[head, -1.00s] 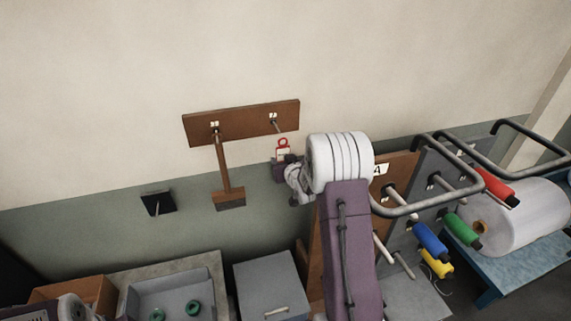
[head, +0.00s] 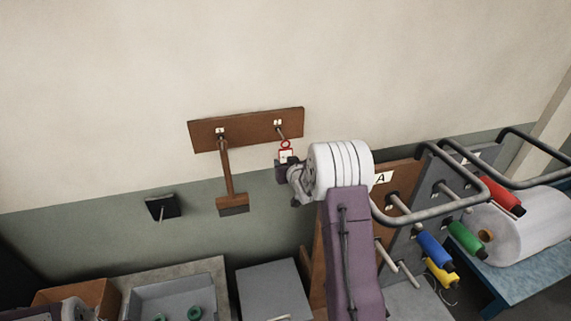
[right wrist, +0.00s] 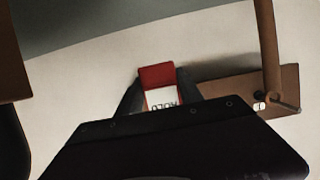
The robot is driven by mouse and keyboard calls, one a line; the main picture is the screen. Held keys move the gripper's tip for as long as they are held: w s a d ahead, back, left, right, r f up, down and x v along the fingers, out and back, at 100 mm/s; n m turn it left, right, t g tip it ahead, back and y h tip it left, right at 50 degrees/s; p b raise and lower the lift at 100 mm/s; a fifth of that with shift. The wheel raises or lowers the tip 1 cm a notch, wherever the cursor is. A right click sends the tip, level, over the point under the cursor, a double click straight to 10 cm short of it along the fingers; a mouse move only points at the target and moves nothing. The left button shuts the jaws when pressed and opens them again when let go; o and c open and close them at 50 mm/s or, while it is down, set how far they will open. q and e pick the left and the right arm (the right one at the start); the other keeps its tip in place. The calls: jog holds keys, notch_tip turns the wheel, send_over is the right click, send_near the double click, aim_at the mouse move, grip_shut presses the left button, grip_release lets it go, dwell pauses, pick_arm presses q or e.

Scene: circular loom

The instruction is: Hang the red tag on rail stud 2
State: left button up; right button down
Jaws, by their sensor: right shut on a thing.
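The brown wooden rail (head: 248,130) carries two labelled studs. Rail stud 2 (head: 280,131) is the right one. The ring is just below its tip; I cannot tell whether they touch. My left gripper's fingers are not visible.
A brush (head: 229,180) hangs from the left stud. A black wall bracket (head: 162,207) is lower left. To the right are a board marked A (head: 400,172), grey bar frames (head: 440,210) and coloured spools (head: 464,236). A grey tray (head: 175,295) stands below. The wall above is clear.

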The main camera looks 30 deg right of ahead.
dwell(0.4)
jog(key=shift+w+d, duration=0.25)
jog(key=shift+w, duration=0.75)
jog(key=shift+w, duration=0.2)
jog(key=shift+w+d, duration=0.1)
jog(key=shift+w, duration=0.05)
jog(key=shift+f+b, duration=0.2)
jog(key=shift+b, duration=0.15)
jog(key=c, duration=0.7)
grip_release()
jog(key=shift+f+b+v, duration=0.15)
jog(key=shift+f+v, duration=0.05)
jog(key=shift+v, duration=2.05)
jog(key=shift+f+b+v, duration=0.15)
jog(key=shift+f+v, duration=0.05)
jog(key=shift+v, duration=2.1)
